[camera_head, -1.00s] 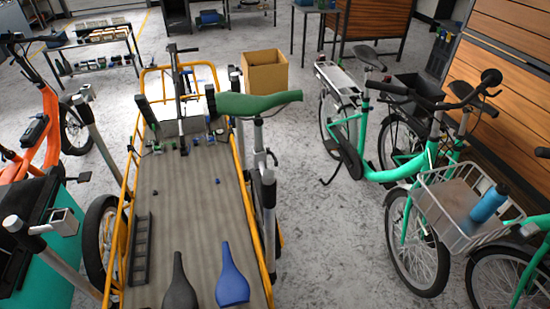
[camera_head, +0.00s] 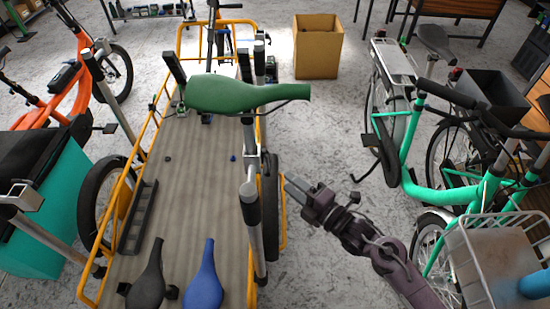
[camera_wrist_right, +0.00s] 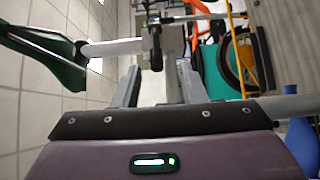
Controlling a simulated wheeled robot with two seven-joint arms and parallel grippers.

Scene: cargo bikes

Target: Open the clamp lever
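The green saddle (camera_head: 222,94) sits on a silver post (camera_head: 248,130), with a clamp piece (camera_head: 252,160) around the post below it. In the right wrist view, the green saddle (camera_wrist_right: 45,50) and silver post (camera_wrist_right: 115,47) lie sideways, and a small dark lever-like part (camera_wrist_right: 155,48) shows at the clamp. My right gripper (camera_head: 296,190) is to the right of and a little below the clamp in the head view. Its two fingers (camera_wrist_right: 160,82) are apart, pointing at the clamp, with nothing held. I cannot tell the lever's exact position. My left gripper is out of view.
The cargo bed (camera_head: 200,170) with its yellow rail lies left of the post, bearing a black saddle (camera_head: 148,280) and a blue saddle (camera_head: 203,280). A green bike (camera_head: 410,150) stands at the right. A cardboard box (camera_head: 318,48) stands behind on open floor.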

